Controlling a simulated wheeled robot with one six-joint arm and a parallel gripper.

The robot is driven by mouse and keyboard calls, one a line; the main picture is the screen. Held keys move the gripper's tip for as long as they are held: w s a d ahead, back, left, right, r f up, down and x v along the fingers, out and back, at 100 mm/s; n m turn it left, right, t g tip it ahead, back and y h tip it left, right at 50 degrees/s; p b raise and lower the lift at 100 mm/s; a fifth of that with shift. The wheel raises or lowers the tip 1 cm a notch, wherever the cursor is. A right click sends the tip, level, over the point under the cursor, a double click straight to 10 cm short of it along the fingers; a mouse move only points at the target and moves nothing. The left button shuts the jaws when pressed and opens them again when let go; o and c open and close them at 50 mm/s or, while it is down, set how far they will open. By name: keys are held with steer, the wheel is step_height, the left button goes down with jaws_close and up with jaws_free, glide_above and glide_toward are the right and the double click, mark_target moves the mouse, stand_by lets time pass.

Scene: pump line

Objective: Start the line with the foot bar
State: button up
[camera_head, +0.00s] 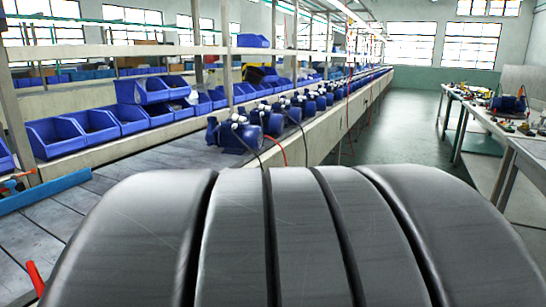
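I do not see a foot bar in this view. The line (150,160) runs from the near left toward the far end of the hall, with a row of blue pumps (240,133) standing along it. My own grey arm fills the lower middle and hides the floor and the near part of the line. My gripper is not in view.
Blue bins (55,138) stand on a shelf behind the line. A blue bar (45,191) lies at the left, and a red piece (36,279) shows at the lower left. Workbenches (490,118) with parts stand at the right. The green aisle floor (400,130) between looks clear.

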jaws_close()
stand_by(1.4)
